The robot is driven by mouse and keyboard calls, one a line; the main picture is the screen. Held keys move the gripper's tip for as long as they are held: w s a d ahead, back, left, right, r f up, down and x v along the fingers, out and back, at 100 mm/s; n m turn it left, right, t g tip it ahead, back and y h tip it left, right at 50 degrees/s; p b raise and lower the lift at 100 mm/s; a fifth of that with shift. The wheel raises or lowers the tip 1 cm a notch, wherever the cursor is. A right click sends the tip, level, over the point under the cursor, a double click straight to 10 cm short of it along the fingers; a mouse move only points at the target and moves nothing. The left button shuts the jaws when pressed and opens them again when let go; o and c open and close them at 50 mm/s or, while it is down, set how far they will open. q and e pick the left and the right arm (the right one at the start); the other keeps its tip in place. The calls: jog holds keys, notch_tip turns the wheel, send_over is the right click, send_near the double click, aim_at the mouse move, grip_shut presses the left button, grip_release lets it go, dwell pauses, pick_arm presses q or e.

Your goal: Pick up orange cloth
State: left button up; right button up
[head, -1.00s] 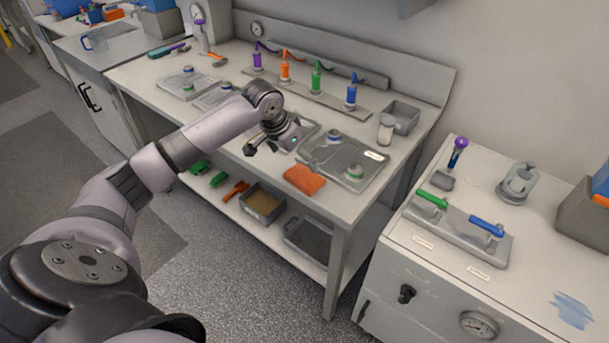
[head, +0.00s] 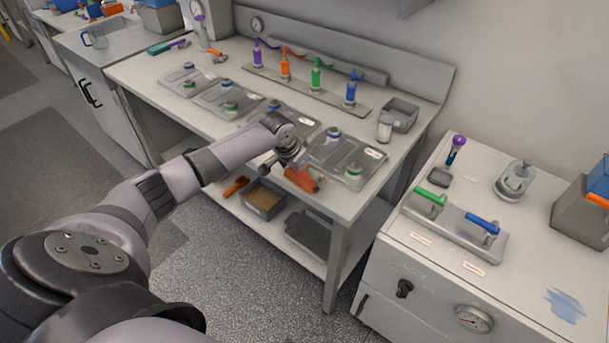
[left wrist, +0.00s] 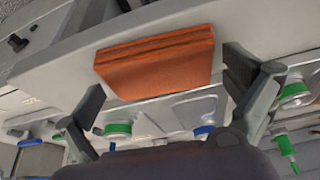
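The orange cloth (head: 304,179) lies folded at the front edge of the workbench. My left gripper (head: 293,171) is over it in the head view and hides part of it. In the left wrist view the cloth (left wrist: 158,62) appears between and beyond the two open fingers (left wrist: 168,100), with clear room on each side. I cannot tell whether the fingers touch it. My right gripper is in neither view.
A metal tray (head: 372,168) with green and blue capped parts sits just right of the cloth. Several coloured bottles stand in a rack (head: 320,101) at the back. A lower shelf holds bins (head: 263,199). A white cabinet (head: 400,262) stands at the right.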

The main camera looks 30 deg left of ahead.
aim_at(303, 174)
pick_arm(q)
jog(key=c, duration=0.8)
jog(key=shift+r, duration=0.45)
jog(key=shift+r+b, duration=1.55)
jog(key=shift+r, duration=8.05)
